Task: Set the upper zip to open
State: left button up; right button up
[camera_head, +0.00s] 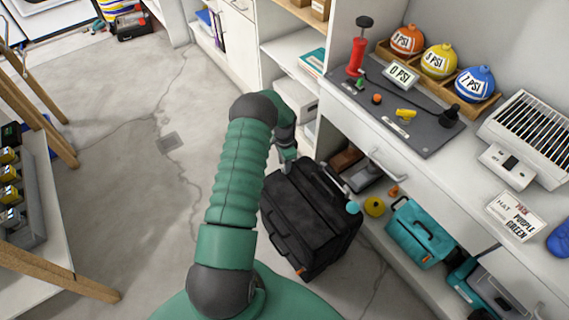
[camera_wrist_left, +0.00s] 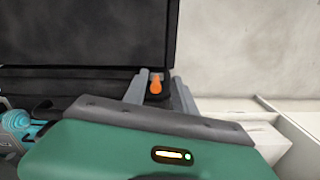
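A black suitcase (camera_head: 310,220) stands on the floor beside the counter. In the left wrist view its dark side (camera_wrist_left: 85,50) fills the upper left, with a seam across it. An orange zip pull (camera_wrist_left: 156,86) sits at the corner end of that seam. My left gripper (camera_wrist_left: 162,76) has its two grey fingers on either side of this pull, apart, with gaps visible; contact is not clear. In the head view my left gripper (camera_head: 288,157) is small, at the suitcase's far top corner. Another small orange tab (camera_head: 299,271) shows low on the suitcase's near side. My right gripper is not in view.
The counter (camera_head: 450,165) with drawers runs along the right. A teal bag (camera_head: 418,235) and a yellow roll (camera_head: 374,206) lie on the low shelf beside the suitcase. A wooden-legged table (camera_head: 50,270) stands at left. The floor between is clear.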

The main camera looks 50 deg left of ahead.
pick_arm(q)
notch_tip(320, 180, up, 17)
jog(key=p, duration=0.4)
jog(key=shift+f, duration=0.15)
